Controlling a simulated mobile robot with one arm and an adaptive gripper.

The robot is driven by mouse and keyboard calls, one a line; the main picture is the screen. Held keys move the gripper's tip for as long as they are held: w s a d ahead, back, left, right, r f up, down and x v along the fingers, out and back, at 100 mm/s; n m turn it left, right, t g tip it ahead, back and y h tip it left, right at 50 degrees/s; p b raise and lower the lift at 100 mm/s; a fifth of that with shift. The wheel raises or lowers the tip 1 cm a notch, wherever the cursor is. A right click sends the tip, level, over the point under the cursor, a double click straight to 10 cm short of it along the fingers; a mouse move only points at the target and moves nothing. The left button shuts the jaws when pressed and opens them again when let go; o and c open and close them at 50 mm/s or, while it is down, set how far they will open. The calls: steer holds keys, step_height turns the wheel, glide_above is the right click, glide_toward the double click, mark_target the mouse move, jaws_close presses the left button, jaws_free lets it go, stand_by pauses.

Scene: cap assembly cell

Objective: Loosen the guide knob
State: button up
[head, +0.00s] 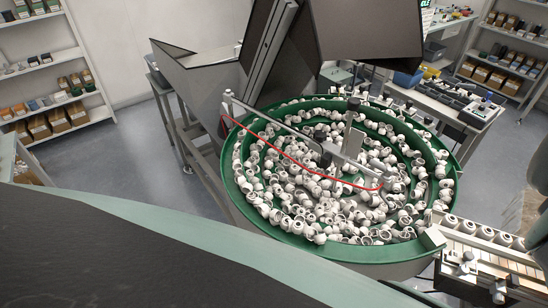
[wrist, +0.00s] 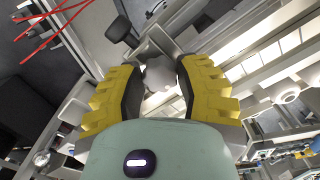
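In the wrist view, my gripper (wrist: 158,66) has two yellow fingers with dark inner pads, standing apart. A pale grey, lobed part that looks like a knob (wrist: 159,76) shows in the gap between them. I see no clear contact with either pad, and its distance from the fingertips is hard to judge. A black knob (wrist: 119,28) on a stem stands beyond the left finger. I cannot tell for sure which is the guide knob. My gripper cannot be made out in the head view.
In the head view, a green bowl feeder (head: 236,175) holds many white caps, with a metal bar (head: 290,128) and red tube (head: 285,152) across it. A rail with caps (head: 480,237) leaves at right. Red wires (wrist: 52,32) show in the wrist view.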

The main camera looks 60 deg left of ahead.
jaws_close()
steer(key=shift+n, duration=0.3)
steer(key=n, duration=0.5)
steer(key=shift+n, duration=3.3)
